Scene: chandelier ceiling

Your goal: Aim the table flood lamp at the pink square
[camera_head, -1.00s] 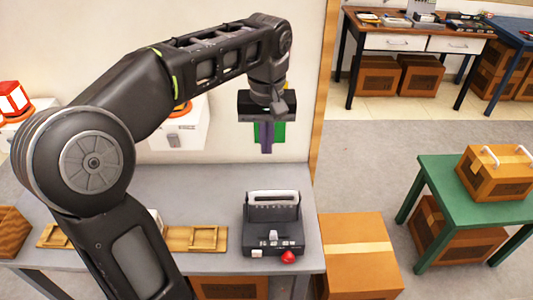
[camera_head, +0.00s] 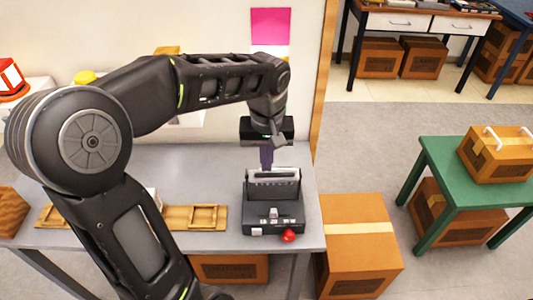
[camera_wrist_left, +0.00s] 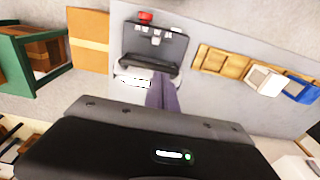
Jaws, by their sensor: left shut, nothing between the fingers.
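The table flood lamp (camera_head: 273,215) stands on the grey table, a dark box-like body with a pale bar along its top and a red knob at the front. It also shows in the left wrist view (camera_wrist_left: 153,45). The pink square (camera_head: 271,27) is high on the wall behind my arm. My left gripper (camera_head: 266,165) points down with its purple-grey fingers shut and empty, at the lamp's top rear edge. In the wrist view the fingertips (camera_wrist_left: 163,78) are close to the lamp's bar. I cannot tell whether they touch it. My right gripper is not in view.
Wooden frames (camera_head: 190,217) lie left of the lamp on the grey table (camera_head: 225,180). A cardboard box (camera_head: 358,245) stands on the floor right of the table. A green table (camera_head: 440,165) carries another box. Grey floor lies between them.

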